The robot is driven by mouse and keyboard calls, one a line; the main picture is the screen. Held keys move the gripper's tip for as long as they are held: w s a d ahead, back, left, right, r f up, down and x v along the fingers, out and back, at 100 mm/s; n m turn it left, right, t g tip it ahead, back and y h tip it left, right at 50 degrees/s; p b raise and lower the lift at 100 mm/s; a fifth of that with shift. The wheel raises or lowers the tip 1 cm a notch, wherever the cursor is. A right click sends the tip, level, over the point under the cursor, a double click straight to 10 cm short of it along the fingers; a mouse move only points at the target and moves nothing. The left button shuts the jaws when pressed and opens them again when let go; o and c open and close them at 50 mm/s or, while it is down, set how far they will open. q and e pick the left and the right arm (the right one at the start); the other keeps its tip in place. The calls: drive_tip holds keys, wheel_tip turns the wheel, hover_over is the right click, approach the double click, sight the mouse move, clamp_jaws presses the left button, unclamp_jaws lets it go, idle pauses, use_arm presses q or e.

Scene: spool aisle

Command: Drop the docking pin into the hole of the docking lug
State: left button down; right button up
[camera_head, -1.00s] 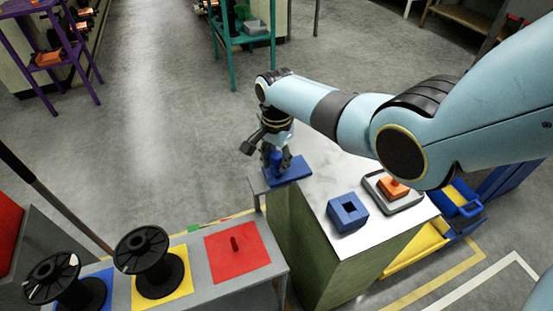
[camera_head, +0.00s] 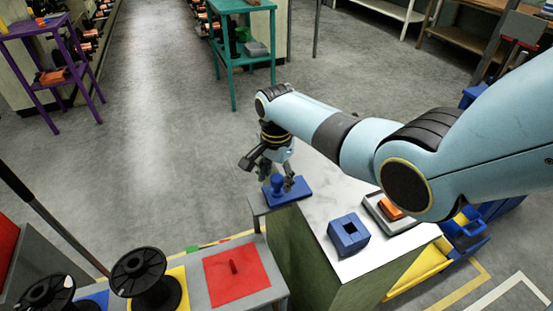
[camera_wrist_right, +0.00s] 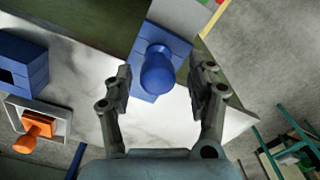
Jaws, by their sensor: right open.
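A blue docking pin (camera_head: 277,185) with a rounded head stands upright on a flat blue plate, which I take for the docking lug (camera_head: 299,190), at the table's far left corner. The pin's lower end is hidden, so I cannot tell how deep it sits in a hole. My right gripper (camera_head: 276,174) is open just above and behind the pin. In the right wrist view the pin (camera_wrist_right: 157,74) shows between the spread fingers (camera_wrist_right: 160,82), with gaps on both sides. My left gripper is not in view.
A blue block with a square hole (camera_head: 359,242) and an orange piece (camera_head: 391,208) in a grey tray (camera_head: 405,226) are on the same white tabletop (camera_head: 315,217). A lower bench with black spools (camera_head: 143,274) and a red square with a peg (camera_head: 245,282) adjoins at the left.

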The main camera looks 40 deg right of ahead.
wheel_tip(320, 180, up, 10)
idle(0.3)
drive_tip(key=shift+s+f, duration=0.1)
drive_tip(key=shift+s, duration=0.05)
idle(0.3)
